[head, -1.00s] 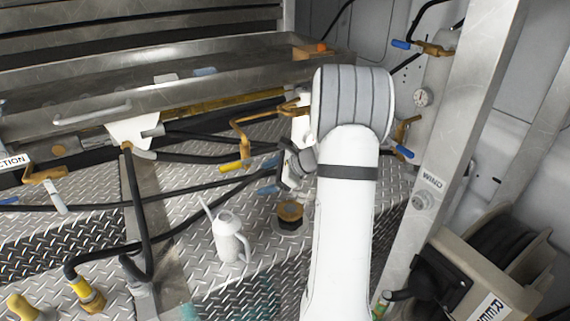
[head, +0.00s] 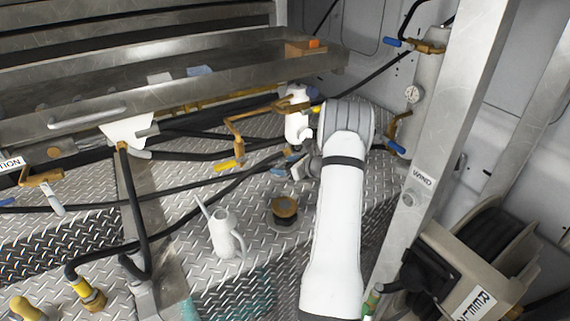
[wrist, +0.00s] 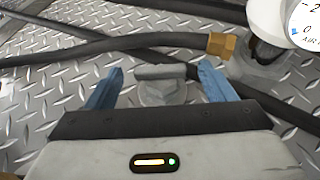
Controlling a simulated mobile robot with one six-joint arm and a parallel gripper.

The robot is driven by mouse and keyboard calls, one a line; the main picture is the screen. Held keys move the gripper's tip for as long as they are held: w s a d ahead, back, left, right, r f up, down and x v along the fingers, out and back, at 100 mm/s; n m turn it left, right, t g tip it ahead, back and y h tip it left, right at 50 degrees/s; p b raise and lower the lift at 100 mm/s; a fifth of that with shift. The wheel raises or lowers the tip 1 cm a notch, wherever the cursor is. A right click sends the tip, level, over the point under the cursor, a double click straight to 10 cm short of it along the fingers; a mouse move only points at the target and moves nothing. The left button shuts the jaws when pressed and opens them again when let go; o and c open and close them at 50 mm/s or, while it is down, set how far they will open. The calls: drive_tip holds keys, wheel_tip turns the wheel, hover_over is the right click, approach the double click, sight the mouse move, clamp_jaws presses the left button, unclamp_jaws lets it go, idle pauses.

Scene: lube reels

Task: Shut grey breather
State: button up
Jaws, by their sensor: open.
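The grey breather (wrist: 162,88) stands upright on the tread-plate deck in the wrist view, with a flat bar-like handle on top of a round base. My gripper (wrist: 161,70) is open, with one blue finger on each side of the handle and visible gaps between. I cannot tell how far the fingertips are above the deck. In the head view my gripper (head: 292,163) is small and partly hidden by my wrist, and I cannot make out the breather there.
A white gauge body (wrist: 285,22) with a brass fitting (wrist: 221,44) and black hose (wrist: 110,48) lies just beyond the gripper. In the head view, a brass cap (head: 284,208) and a white oil can (head: 225,232) stand left of my arm. A hose reel (head: 470,260) is at right.

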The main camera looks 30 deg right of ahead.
drive_tip(key=shift+w+a+f, duration=0.15)
drive_tip(key=shift+w, duration=0.15)
drive_tip(key=shift+c, duration=0.6)
